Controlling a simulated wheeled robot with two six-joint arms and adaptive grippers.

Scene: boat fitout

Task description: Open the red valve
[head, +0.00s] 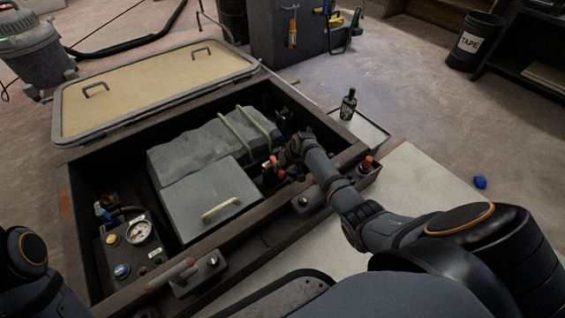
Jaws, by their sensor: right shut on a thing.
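The red valve (274,161) shows as a small red handle inside the open engine bay, to the right of the grey engine box. My right arm reaches down into the bay, and its gripper (284,155) is shut on the red valve's handle. The fingertips are dark and small here, so their exact hold and the handle's angle are hard to make out. The valve's body is mostly hidden in shadow. My left arm shows only at the lower left edge; its gripper is out of view.
The grey engine box (210,198) fills the bay's middle. A gauge panel (130,240) is at its left. The lifted hatch (155,90) lies behind. A dark bottle (348,104) stands on a tray right of the bay. Another red-topped part (367,162) is on the right rim.

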